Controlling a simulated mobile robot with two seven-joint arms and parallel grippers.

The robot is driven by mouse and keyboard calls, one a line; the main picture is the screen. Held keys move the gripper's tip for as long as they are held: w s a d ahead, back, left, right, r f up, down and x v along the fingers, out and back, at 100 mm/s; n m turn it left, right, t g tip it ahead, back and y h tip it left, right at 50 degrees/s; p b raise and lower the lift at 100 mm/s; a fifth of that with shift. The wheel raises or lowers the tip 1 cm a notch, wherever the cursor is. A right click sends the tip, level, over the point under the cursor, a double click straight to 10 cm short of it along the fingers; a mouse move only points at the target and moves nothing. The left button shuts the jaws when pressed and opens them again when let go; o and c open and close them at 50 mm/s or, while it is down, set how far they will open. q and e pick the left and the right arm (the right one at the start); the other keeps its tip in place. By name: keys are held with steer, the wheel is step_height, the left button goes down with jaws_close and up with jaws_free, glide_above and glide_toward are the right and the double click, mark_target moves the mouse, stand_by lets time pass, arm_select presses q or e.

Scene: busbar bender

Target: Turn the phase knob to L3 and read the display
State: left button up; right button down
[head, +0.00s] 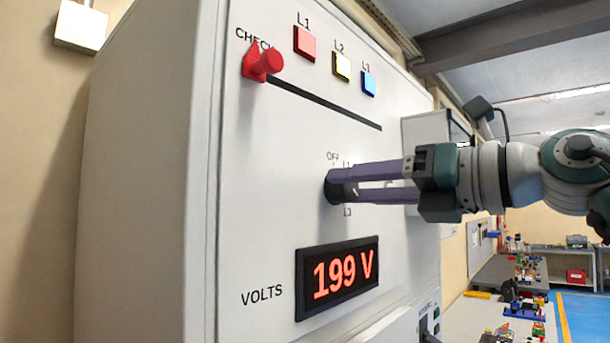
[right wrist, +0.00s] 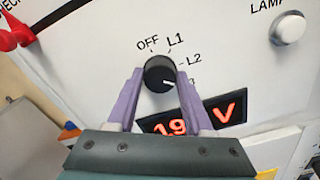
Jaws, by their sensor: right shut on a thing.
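The phase knob (right wrist: 160,72) is round and black, on the white cabinet face. OFF, L1 and L2 are legible around it; the L3 label is partly covered by a finger in the right wrist view. The knob's white mark points right, toward the L3 label. My right gripper (head: 337,188) is shut on the knob, its purple fingers on either side; it also shows in the right wrist view (right wrist: 158,84). The display (head: 337,279) below reads 199 V in red in the head view. My left gripper is not in view.
A red slider handle (head: 262,62) marked CHECK sits at the left end of a black slot. Red (head: 305,43), yellow (head: 341,66) and blue (head: 369,84) lamps are above. A round white LAMP button (right wrist: 288,27) is right of the knob.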

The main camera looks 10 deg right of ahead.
steer(key=shift+r+m+p, duration=0.1)
steer(key=shift+m+p, duration=0.25)
steer(key=shift+m, duration=0.35)
steer(key=shift+c, duration=1.5)
jaws_free()
steer(key=shift+s+d+f, duration=0.15)
steer(key=shift+d+f, duration=0.05)
steer(key=b+v, duration=0.7)
steer(key=v, duration=0.2)
steer(key=shift+s, duration=0.25)
